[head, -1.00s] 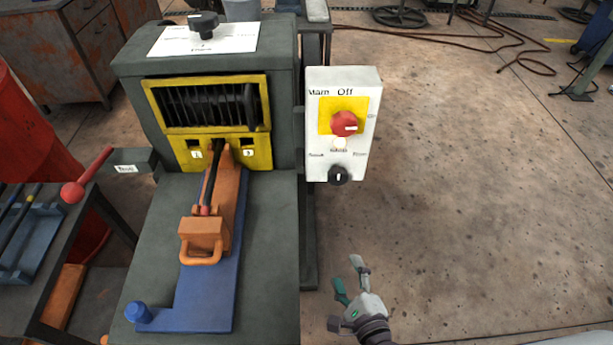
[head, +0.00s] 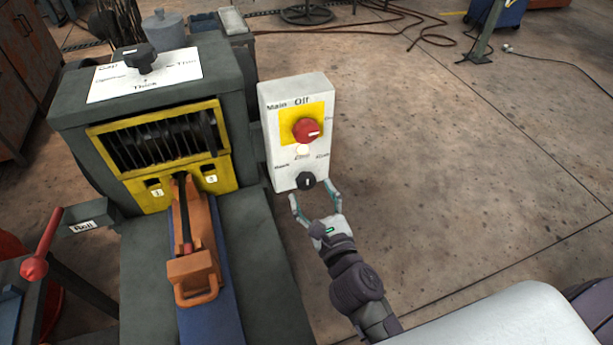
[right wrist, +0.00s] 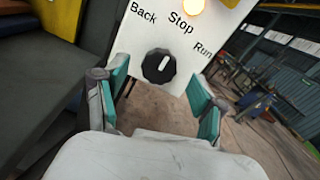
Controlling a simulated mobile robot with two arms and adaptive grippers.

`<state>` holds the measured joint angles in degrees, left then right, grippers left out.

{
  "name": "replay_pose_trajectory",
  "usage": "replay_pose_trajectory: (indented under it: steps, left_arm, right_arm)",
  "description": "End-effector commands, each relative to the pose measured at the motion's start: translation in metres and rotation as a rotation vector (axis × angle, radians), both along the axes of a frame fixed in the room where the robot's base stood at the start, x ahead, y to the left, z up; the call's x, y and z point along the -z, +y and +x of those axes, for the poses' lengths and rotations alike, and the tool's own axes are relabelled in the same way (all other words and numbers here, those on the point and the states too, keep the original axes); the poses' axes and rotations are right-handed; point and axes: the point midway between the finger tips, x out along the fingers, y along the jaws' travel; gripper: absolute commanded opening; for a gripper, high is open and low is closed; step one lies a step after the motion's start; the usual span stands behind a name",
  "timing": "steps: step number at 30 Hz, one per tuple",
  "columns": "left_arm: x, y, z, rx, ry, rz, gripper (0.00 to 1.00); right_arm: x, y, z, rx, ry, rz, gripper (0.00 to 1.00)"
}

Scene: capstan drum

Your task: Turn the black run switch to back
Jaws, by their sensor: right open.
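The black run switch (head: 306,181) is a round knob low on the white control box (head: 296,90). It also shows in the right wrist view (right wrist: 159,66), below the words Back, Stop and Run. Its white mark points up towards Stop. My right gripper (head: 315,199) is open and empty just in front of the switch. In the right wrist view its fingers (right wrist: 159,88) stand left and right of the knob, with gaps on both sides. I see no contact. My left gripper is not in view.
A red main switch (head: 306,130) on a yellow plate and a lit lamp (head: 302,150) sit above the knob. The grey machine (head: 220,85) with its yellow roller frame stands left of the box.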

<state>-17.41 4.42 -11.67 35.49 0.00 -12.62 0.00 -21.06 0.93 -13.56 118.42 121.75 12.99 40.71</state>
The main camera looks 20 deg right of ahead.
Motion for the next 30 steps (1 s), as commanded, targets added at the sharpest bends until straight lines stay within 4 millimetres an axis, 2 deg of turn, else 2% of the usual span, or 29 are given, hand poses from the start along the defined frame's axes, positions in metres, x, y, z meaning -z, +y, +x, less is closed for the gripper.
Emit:
replay_pose_trajectory:
  steps: [3, 7, 18, 20, 27, 29, 30]
  left_arm:
    - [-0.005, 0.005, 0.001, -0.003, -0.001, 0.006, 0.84]
    - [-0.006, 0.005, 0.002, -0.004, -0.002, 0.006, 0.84]
    - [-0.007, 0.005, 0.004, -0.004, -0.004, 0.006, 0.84]
    - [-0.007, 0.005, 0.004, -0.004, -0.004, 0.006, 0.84]
    - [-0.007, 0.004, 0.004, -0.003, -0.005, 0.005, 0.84]
    - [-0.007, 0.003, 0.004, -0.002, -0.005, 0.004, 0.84]
    - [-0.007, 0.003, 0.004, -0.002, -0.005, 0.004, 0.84]
  right_arm:
    - [-0.001, 0.0, 0.02, 0.001, -0.001, 0.0, 0.7]
    - [0.0, 0.001, 0.032, 0.001, 0.0, -0.002, 0.7]
    - [0.001, 0.001, 0.038, 0.0, 0.0, -0.001, 0.7]
    - [0.001, 0.001, 0.038, 0.0, 0.0, -0.001, 0.61]
    - [0.0, 0.001, 0.037, 0.0, 0.0, -0.001, 0.21]
    - [0.0, 0.001, 0.037, 0.0, 0.0, -0.001, 0.11]
    - [0.0, 0.001, 0.037, 0.0, 0.0, -0.001, 0.09]
